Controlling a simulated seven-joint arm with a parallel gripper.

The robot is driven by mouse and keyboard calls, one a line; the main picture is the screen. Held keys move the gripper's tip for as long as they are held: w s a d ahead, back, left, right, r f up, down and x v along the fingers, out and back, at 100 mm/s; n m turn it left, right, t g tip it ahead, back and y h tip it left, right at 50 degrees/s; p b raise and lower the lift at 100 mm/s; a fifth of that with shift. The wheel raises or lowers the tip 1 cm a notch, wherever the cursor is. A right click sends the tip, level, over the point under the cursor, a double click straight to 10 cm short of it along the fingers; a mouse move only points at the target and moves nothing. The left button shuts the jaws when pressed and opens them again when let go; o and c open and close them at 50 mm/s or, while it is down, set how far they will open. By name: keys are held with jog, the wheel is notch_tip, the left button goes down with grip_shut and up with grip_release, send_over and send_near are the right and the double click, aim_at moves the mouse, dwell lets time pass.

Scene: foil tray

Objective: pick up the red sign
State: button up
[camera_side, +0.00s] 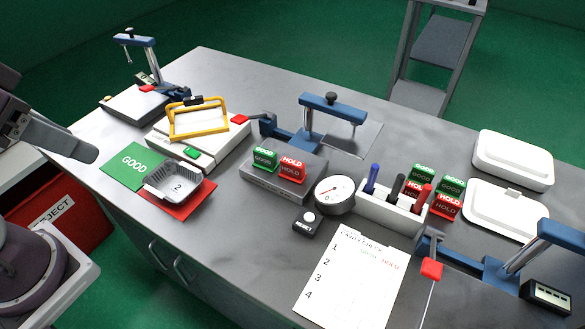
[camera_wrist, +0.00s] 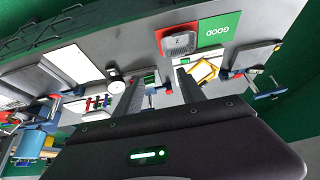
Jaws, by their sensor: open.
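A red HOLD sign (camera_side: 292,168) stands beside a green GOOD sign (camera_side: 264,158) on a grey block (camera_side: 270,184) mid-table in the side view. More red HOLD signs (camera_side: 446,206) stand with green ones behind the pen holder. In the wrist view my gripper (camera_wrist: 158,88) is open, its two fingers apart with nothing held between them. It is above the table and apart from the signs. The block and its signs are small and partly hidden there. In the side view only part of my arm shows at the left edge.
A foil tray (camera_side: 172,183) sits on a red card (camera_side: 190,205) beside a green GOOD card (camera_side: 130,165). A dial gauge (camera_side: 335,194), pen holder (camera_side: 390,212) and blue clamp (camera_side: 330,108) crowd the block. A checklist sheet (camera_side: 350,280) lies in front. The front left tabletop is clear.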

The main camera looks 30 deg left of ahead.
aim_at(286, 162)
jog(key=w+d+f+n+g+h, duration=0.4)
jog(key=w+d+n+g+h, duration=0.4)
jog(key=w+d, duration=0.45)
jog(key=w+a+f+n+t+h, duration=0.1)
jog(key=w+f+n+t, duration=0.1)
jog(key=w+f+n, duration=0.1)
jog(key=w+a+f+n+t+h, duration=0.1)
jog(key=w+a+f+n+t, duration=0.1)
jog(key=w+f, duration=0.4)
jog(key=w+a+f+n+t+h, duration=0.1)
jog(key=w+f+n+t, duration=0.2)
jog(key=w+f+n, duration=0.2)
jog(key=shift+w+a+f+n+t, duration=0.2)
jog(key=shift+a+f+n+t, duration=0.15)
jog(key=shift+f, duration=0.2)
jog(key=x, duration=0.7)
jog(key=shift+s+d+f, duration=0.1)
jog(key=shift+s+f, duration=0.1)
jog(key=shift+s, duration=0.05)
grip_shut()
